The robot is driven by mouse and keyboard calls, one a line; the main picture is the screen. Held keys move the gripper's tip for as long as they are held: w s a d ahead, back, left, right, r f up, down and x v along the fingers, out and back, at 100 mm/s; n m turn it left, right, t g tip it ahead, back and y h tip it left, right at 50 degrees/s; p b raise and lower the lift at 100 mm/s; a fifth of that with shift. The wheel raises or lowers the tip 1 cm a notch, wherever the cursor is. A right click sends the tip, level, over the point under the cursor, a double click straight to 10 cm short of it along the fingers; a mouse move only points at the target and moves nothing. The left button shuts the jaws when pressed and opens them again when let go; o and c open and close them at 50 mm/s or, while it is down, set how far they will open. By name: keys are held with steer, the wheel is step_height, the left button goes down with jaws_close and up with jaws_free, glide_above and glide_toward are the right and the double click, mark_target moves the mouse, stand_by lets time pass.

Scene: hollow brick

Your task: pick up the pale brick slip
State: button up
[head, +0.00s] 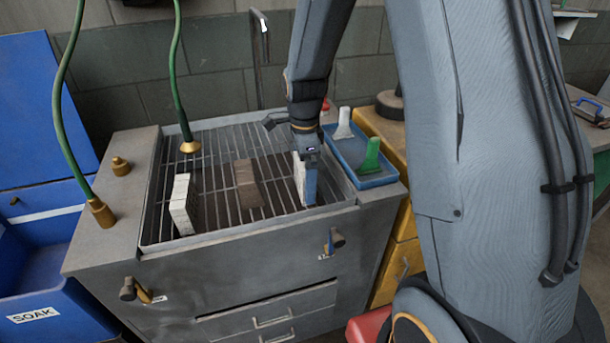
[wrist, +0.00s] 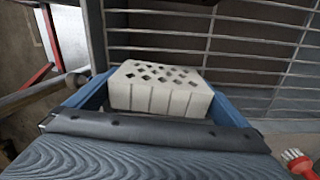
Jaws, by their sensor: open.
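A pale brick with diamond-shaped holes (wrist: 162,88) stands between the two blue fingers of my gripper (wrist: 160,98) in the wrist view. The fingers are open, one on each side of it; I cannot tell whether either touches it. In the head view my gripper (head: 307,178) is down at the right side of the metal rack, and the pale brick (head: 299,176) shows partly behind a blue finger. A second pale brick (head: 182,205) stands at the rack's left, and a brown brick (head: 247,184) stands between the two.
The slatted rack (head: 220,212) sits in a grey cabinet top. A blue tray (head: 375,181) with a green-handled and a white tool stands close on the right. Green hoses (head: 177,80) hang over the left side. A blue SOAK bin (head: 60,300) is at lower left.

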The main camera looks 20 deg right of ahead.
steer(key=shift+f, duration=0.3)
steer(key=shift+c, duration=0.4)
steer(key=c, duration=0.8)
steer(key=shift+c, duration=0.2)
